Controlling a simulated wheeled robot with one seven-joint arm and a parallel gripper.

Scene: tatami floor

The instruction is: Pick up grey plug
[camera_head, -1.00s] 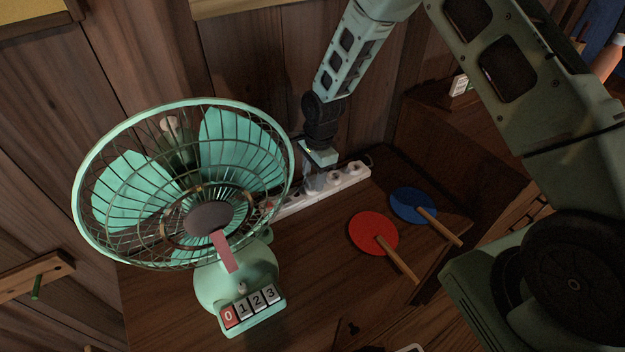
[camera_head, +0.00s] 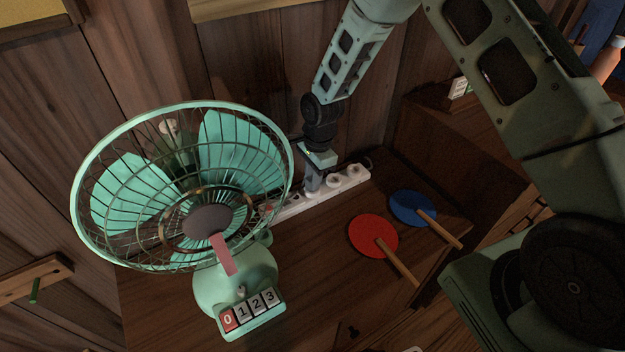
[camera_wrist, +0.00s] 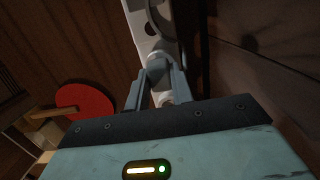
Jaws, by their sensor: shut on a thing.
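The grey plug (camera_wrist: 158,68) shows in the wrist view between the two fingertips of my gripper (camera_wrist: 157,80). My gripper is shut on it. The plug is at the white power strip (camera_wrist: 140,20); I cannot tell whether it is seated in a socket or just above one. In the head view my gripper (camera_head: 313,183) points down over the middle of the power strip (camera_head: 333,183). The plug is too small and covered to make out clearly there.
A green fan (camera_head: 235,285) stands close to the left of my gripper on the wooden table (camera_head: 310,265). A red paddle (camera_head: 373,236) and a blue paddle (camera_head: 408,205) lie to the right. A wooden wall (camera_head: 250,75) rises behind the strip. The table's front middle is mostly clear.

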